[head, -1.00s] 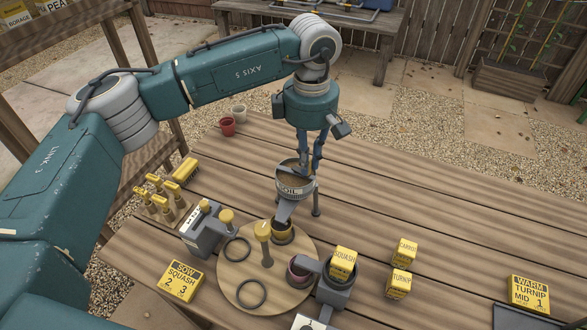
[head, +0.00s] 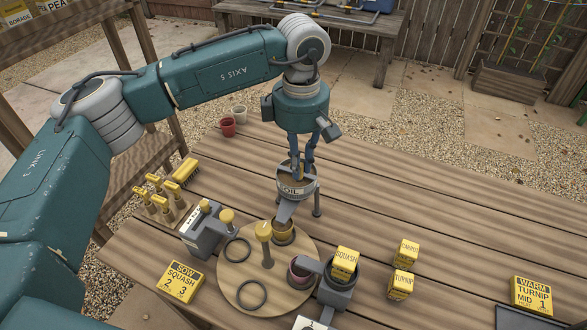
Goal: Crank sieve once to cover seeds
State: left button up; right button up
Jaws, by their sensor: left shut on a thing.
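The sieve (head: 297,190) is a grey round hopper marked SOIL, standing on legs on the table, with brown soil inside. Its spout slopes down over a small yellow-rimmed pot (head: 284,234) on the round wooden turntable (head: 232,290). My left gripper (head: 300,178) points down into the top of the sieve. Its fingers are shut on the sieve's crank, which they mostly hide. Seeds in the pot cannot be made out. My right gripper is out of view.
The turntable also bears a yellow-topped post (head: 264,235), black rings and a dark red pot (head: 300,273). A grey device holding a SQUASH box (head: 345,262) stands to the right. CARROT (head: 408,252) and TURNIP (head: 402,284) boxes stand beyond it. Two mugs (head: 227,127) stand behind left.

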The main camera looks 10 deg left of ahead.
pick_arm(q)
jog(key=o, duration=0.7)
jog(key=shift+w, duration=0.2)
jog(key=shift+r, duration=0.1)
jog(key=shift+s+r+p, duration=0.1)
jog(key=shift+r+p, duration=1.55)
jog(key=shift+r, duration=1.75)
